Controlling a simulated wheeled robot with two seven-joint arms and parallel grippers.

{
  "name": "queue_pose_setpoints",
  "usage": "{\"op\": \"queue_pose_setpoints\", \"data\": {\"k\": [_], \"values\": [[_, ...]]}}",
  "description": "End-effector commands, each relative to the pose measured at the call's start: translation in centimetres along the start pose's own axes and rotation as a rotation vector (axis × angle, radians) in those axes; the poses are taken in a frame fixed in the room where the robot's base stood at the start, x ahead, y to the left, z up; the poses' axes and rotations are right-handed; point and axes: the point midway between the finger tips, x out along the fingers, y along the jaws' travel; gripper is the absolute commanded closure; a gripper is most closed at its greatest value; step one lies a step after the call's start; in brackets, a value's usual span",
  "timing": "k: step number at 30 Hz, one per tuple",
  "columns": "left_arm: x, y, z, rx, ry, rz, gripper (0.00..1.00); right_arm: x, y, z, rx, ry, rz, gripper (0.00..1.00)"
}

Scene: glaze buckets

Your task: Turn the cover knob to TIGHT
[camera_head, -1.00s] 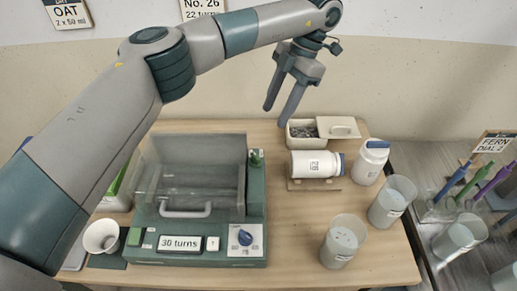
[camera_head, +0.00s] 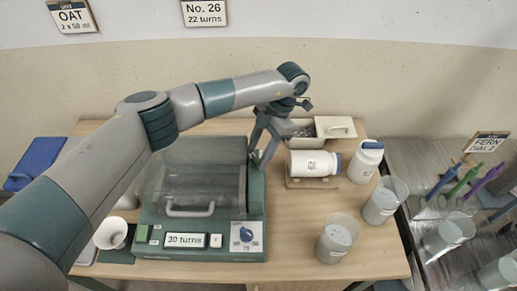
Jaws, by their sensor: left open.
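The teal machine (camera_head: 154,240) stands at the left of the table with a clear cover (camera_head: 195,185) over its top. A small green knob (camera_head: 255,157) sits at the right of the cover, partly hidden by my gripper. A blue knob (camera_head: 246,234) is on a white dial plate at the front right of the machine; its lettering is too small to read surely. My left gripper (camera_head: 259,158) is open and points down at the green knob, its fingertips close around it; I cannot tell whether they touch. My right gripper is not in view.
A white bottle (camera_head: 308,163) lies on a stand right of my gripper, before a box (camera_head: 335,129). A bottle with a blue cap (camera_head: 366,162) and two cups (camera_head: 336,240) stand further right. A white cup (camera_head: 111,233) stands left. The front middle of the table is clear.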

Motion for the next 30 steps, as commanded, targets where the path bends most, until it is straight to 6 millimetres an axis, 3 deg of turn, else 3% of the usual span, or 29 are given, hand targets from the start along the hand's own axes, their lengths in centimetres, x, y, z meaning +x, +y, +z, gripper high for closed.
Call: {"op": "queue_pose_setpoints", "data": {"k": [10, 15, 23, 30], "values": [[0.2, 0.0, 0.0, 0.0, -0.001, 0.0, 0.57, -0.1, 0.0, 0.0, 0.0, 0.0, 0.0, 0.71], [0.2, 0.0, 0.0, 0.0, -0.001, 0.0, 0.96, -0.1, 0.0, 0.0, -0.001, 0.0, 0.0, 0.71], [0.2, 0.0, 0.1, 0.008, -0.001, 0.004, 0.96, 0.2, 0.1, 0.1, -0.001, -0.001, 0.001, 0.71], [0.4, 0.0, 0.2, 0.065, -0.002, 0.029, 0.96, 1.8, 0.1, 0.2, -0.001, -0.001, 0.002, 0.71]]}}
